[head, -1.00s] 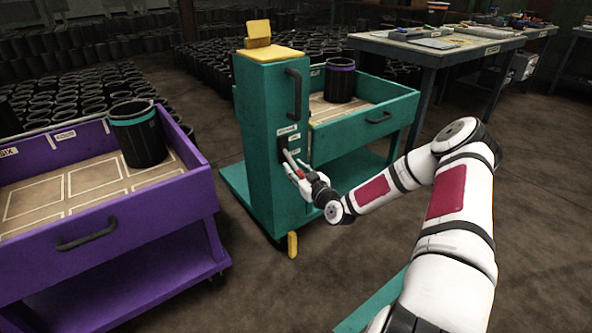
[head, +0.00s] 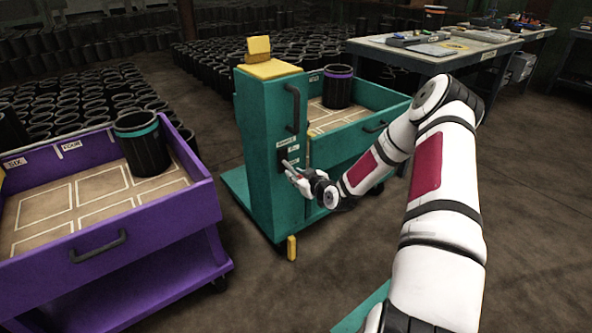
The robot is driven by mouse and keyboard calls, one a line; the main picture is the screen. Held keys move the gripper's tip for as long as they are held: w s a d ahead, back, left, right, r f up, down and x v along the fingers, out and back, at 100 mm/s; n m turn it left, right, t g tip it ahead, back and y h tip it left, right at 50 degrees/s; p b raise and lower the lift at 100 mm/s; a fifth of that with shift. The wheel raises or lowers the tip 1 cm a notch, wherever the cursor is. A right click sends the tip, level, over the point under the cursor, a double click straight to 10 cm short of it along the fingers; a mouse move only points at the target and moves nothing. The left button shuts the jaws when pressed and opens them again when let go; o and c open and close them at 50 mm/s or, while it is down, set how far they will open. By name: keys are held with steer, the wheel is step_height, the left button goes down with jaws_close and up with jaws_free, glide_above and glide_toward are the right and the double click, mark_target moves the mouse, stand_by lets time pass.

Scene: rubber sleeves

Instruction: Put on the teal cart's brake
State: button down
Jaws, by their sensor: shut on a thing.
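The teal cart (head: 262,203) stands in the middle, with a tall column at its near end. On the column's front face is a dark slot plate (head: 282,154) with small white labels around it. My gripper (head: 288,167) is at this plate, shut on the small brake lever there. The fingers and the low resolution hide most of the lever, so its exact setting is hard to read. A black sleeve with a purple band (head: 338,87) stands in the cart's tray.
A purple cart (head: 150,229) with a teal-banded black sleeve (head: 140,143) stands close on the left. A black handle (head: 293,109) is above the slot. A yellow piece (head: 291,248) hangs at the column's foot. A workbench (head: 432,58) stands behind right; the right floor is open.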

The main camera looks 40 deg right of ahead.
mark_target(296, 173)
step_height(296, 173, up, 4)
steer(key=g+p, duration=0.4)
steer(key=shift+f+p, duration=0.25)
steer(key=shift+p, duration=0.1)
steer(key=shift+w+r+g+p, duration=0.2)
steer(key=shift+r+g+p, duration=0.3)
steer(key=shift+g, duration=0.6)
steer(key=shift+w+r+g+p, duration=0.2)
steer(key=shift+r+g+p, duration=0.25)
steer(key=shift+g, duration=0.65)
steer(key=c, duration=1.6)
jaws_free()
steer(key=v, duration=1.2)
steer(key=shift+w, duration=0.1)
